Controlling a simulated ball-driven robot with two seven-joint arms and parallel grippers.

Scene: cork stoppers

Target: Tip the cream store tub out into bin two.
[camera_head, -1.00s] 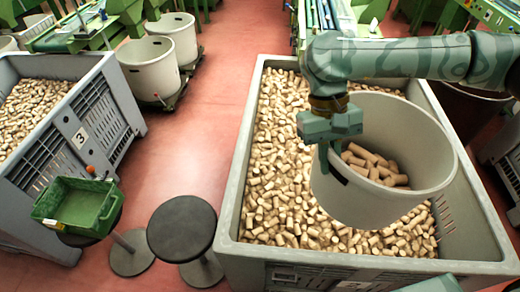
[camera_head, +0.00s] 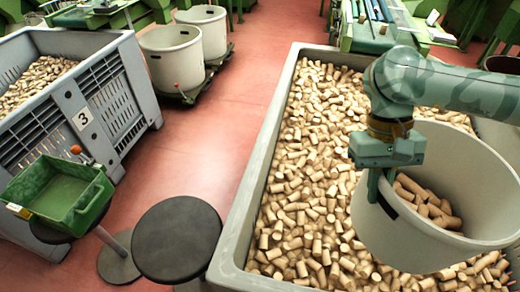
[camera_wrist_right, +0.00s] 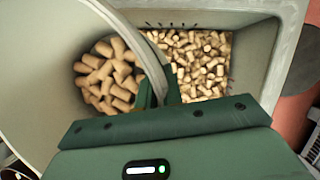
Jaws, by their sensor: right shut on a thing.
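The cream store tub (camera_head: 465,180) hangs over a large grey bin (camera_head: 253,180) filled with loose corks. My right gripper (camera_head: 375,185) is shut on the tub's rim at its left side. The tub is roughly upright, mouth up, with several corks lying at its bottom. In the right wrist view the tub (camera_wrist_right: 50,60) fills the left, its corks visible inside, and the cork-filled bin (camera_wrist_right: 262,50) shows beyond the rim. No number shows on this bin now, so I cannot confirm that it is bin two. My left gripper is out of view.
A grey bin marked 3 (camera_head: 130,85) with corks stands at the left. A green tray (camera_head: 62,195) and a black stool (camera_head: 177,238) stand before it. Two other cream tubs (camera_head: 172,55) stand at the back.

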